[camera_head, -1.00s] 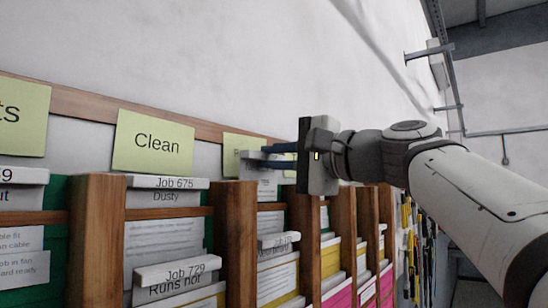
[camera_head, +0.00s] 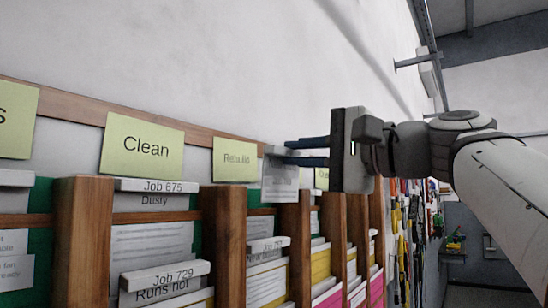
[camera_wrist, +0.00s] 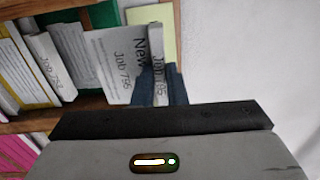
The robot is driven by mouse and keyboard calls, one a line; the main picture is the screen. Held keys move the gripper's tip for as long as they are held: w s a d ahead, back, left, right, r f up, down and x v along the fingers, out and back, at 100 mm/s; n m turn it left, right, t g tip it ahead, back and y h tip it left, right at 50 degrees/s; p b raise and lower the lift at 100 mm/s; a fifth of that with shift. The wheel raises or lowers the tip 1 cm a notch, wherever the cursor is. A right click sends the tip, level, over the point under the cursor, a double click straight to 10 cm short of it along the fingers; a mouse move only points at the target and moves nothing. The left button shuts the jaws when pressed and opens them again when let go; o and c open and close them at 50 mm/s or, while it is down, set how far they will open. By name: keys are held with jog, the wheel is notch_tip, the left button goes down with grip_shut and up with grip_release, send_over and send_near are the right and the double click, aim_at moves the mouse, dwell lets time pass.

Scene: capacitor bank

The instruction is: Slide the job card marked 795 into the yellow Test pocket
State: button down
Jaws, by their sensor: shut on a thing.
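My gripper (camera_head: 288,152) is shut on a pale job card (camera_head: 280,182) by its white top strip. The card hangs upright above the rack's top row, just right of the Rebuild sign (camera_head: 236,160). In the wrist view my gripper (camera_wrist: 160,78) grips this card (camera_wrist: 112,62); its sideways print starts with "New" and a job number that looks like 795. Yellow pockets (camera_head: 320,264) show in the row below the green ones. No sign or label reading Test is legible. The card's lower edge is near a wooden divider; contact cannot be told.
Wooden dividers (camera_head: 222,240) separate the columns. Other cards include Job 675 (camera_head: 155,186) and Job 729 (camera_head: 165,276) under the Clean sign (camera_head: 145,147). A further sign (camera_head: 321,179) is mostly hidden by my gripper. Pink pockets (camera_head: 328,296) lie lowest. The wall above is clear.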

jog(key=shift+r+v, duration=0.2)
jog(key=shift+v, duration=1.05)
jog(key=shift+r+v, duration=0.2)
jog(key=shift+v, duration=1.1)
jog(key=shift+d, duration=0.1)
